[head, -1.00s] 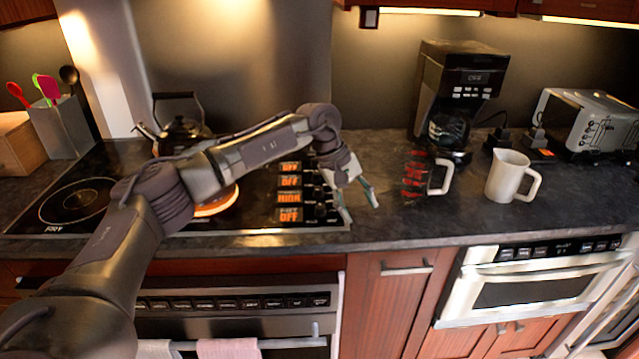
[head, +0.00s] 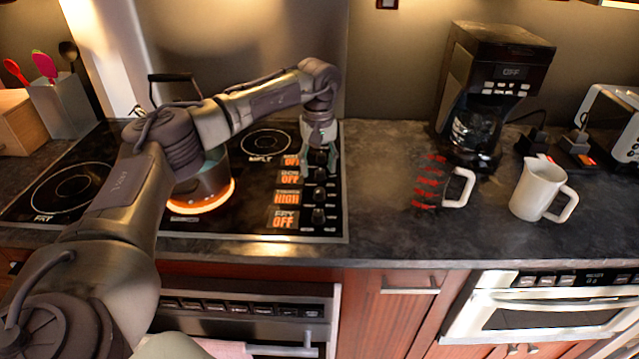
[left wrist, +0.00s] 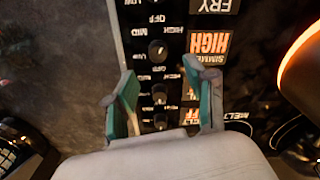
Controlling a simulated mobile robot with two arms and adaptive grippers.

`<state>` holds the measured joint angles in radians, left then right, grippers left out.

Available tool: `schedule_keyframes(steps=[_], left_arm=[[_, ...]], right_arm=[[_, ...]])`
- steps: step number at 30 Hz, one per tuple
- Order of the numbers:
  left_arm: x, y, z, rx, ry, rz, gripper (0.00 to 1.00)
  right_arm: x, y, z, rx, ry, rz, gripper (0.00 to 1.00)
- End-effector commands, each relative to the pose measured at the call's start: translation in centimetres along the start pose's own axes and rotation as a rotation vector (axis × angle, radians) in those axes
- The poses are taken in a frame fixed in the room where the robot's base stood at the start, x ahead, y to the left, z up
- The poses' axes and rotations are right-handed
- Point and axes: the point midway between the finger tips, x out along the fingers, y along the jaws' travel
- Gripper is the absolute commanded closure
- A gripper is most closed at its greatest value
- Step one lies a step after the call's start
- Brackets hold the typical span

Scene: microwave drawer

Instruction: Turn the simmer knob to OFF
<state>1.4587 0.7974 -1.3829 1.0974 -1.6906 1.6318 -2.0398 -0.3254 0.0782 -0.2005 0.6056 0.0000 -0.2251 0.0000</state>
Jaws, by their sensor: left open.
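The simmer knob (head: 319,195) is a small black knob beside the orange-lit simmer display (head: 287,197), which reads HIGH. In the left wrist view the simmer knob (left wrist: 157,50) lies just beyond the fingertips, beside its HIGH display (left wrist: 208,45). My left gripper (head: 322,170) is open and points down over the back part of the knob column. In the left wrist view its teal-padded fingers (left wrist: 159,72) straddle the column, with two other knobs between them. I see no contact with the simmer knob. My right gripper is not in view.
A pot (head: 208,180) stands on a glowing burner, below my left arm. The other readable displays, such as fry (head: 284,218), show OFF.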

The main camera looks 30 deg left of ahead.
Motion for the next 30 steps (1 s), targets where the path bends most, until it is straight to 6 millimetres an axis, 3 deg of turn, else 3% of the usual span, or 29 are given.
schedule_keyframes(steps=[6,11,23,30], left_arm=[[4.2,0.0,0.1,0.0,-0.002,-0.002,0.45],[6.1,0.0,0.1,0.0,-0.002,0.0,0.45],[7.0,0.1,0.0,0.0,0.0,0.001,0.45],[7.0,0.1,0.0,0.0,0.0,0.001,0.83]], right_arm=[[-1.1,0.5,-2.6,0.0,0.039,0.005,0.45],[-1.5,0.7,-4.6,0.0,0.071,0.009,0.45],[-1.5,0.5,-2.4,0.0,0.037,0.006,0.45],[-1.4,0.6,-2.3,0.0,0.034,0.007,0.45]])
